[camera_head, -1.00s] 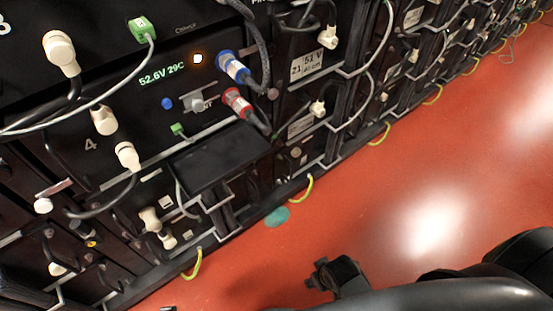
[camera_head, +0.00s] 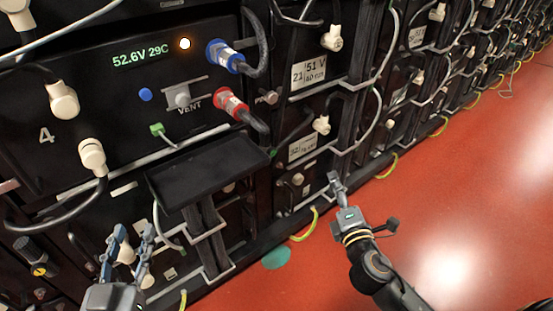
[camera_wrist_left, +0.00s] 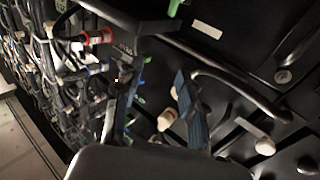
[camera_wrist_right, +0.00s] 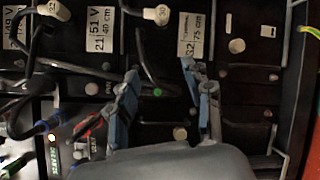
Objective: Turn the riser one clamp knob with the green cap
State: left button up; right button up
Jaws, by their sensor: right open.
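A small round green spot (camera_wrist_right: 157,91) shows in the right wrist view on the dark rack face, between my right gripper's fingers; it may be the knob's green cap, but I cannot tell. My right gripper (camera_wrist_right: 166,98) is open and empty there. In the head view my right gripper (camera_head: 340,190) is in front of the rack's lower edge. My left gripper (camera_head: 128,240) is open at lower left, near cream plugs. In the left wrist view its fingers (camera_wrist_left: 158,105) are apart, with a cream plug (camera_wrist_left: 167,119) beyond them.
A black shelf (camera_head: 205,170) juts out between the grippers. Blue (camera_head: 222,56) and red (camera_head: 231,103) connectors with thick cables stick out above it. A green plug (camera_head: 157,129) sits on the module. Yellow-green cables (camera_head: 304,232) reach the floor. The red floor (camera_head: 470,210) at right is open.

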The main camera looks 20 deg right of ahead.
jog(key=w+a+r+n+t+y, duration=0.1)
jog(key=w+a+n+y, duration=0.15)
jog(key=n, duration=0.25)
jog(key=w+a+r+n+y, duration=0.1)
jog(key=n+y, duration=0.2)
jog(key=n, duration=0.3)
jog(key=n+g+y+p, duration=0.15)
jog(key=n+y, duration=0.25)
jog(key=n, duration=0.4)
send_near(273, 153)
jog(key=w, duration=0.2)
jog(key=x, duration=0.5)
jog(key=shift+w+a+b, duration=0.2)
jog(key=shift+a+b, duration=0.1)
jog(key=shift+a, duration=0.05)
pick_arm(q)
notch_tip(273, 153, up, 12)
jog(key=s+t+h, duration=0.1)
jog(key=s+t, duration=0.2)
jog(key=t, duration=0.2)
jog(key=shift+d+t+h, duration=0.3)
jog(key=shift+t+h, duration=0.1)
pick_arm(e)
jog(key=shift+w+a, duration=0.25)
jog(key=shift+w, duration=0.25)
pick_arm(q)
jog(key=shift+w, duration=0.1)
pick_arm(e)
grip_shut()
